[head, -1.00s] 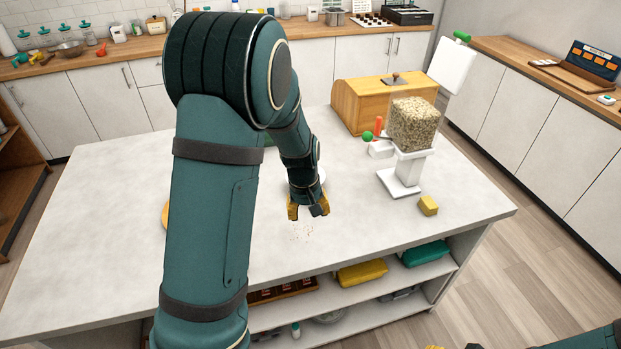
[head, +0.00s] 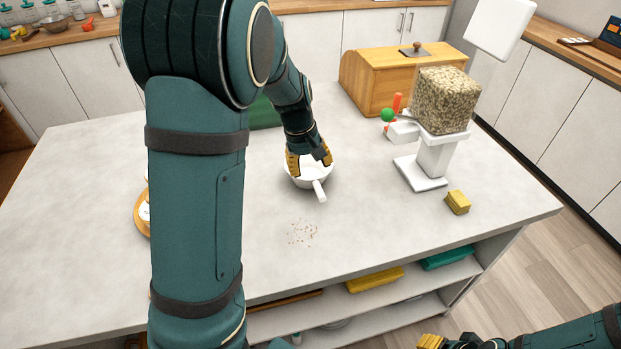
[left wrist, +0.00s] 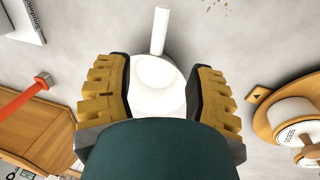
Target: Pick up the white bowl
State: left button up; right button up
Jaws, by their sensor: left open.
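The white bowl (head: 300,182) stands on the island worktop, with a white handle-like bar (head: 320,191) sticking out toward the front. My left gripper (head: 309,167) is over the bowl, pointing down, and partly hides it. In the left wrist view, the bowl (left wrist: 157,92) shows between the two open fingers (left wrist: 160,95), with its bar (left wrist: 160,32) pointing to the top. I cannot tell whether the fingers touch the bowl. My right gripper (head: 432,341) shows only in part at the bottom edge, away from the bowl.
Crumbs (head: 302,233) lie in front of the bowl. A wooden bread box (head: 375,78), a white stand (head: 434,158) with a speckled block (head: 446,100), and a yellow block (head: 457,202) are to the right. A round wooden board (head: 141,215) is partly behind my left arm.

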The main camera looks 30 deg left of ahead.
aim_at(316, 184)
pick_arm(q)
jog(key=f, duration=0.2)
jog(key=f+b, duration=0.1)
jog(key=f, duration=0.1)
jog(key=shift+w+d+f, duration=0.1)
jog(key=shift+w+d, duration=0.1)
jog(key=shift+w, duration=0.15)
jog(key=f+b, duration=0.1)
jog(key=f, duration=0.1)
jog(key=w+f+b, duration=0.1)
jog(key=f, duration=0.2)
jog(key=shift+w+d, duration=0.15)
jog(key=shift+w, duration=0.05)
jog(key=shift+c, duration=0.4)
grip_shut()
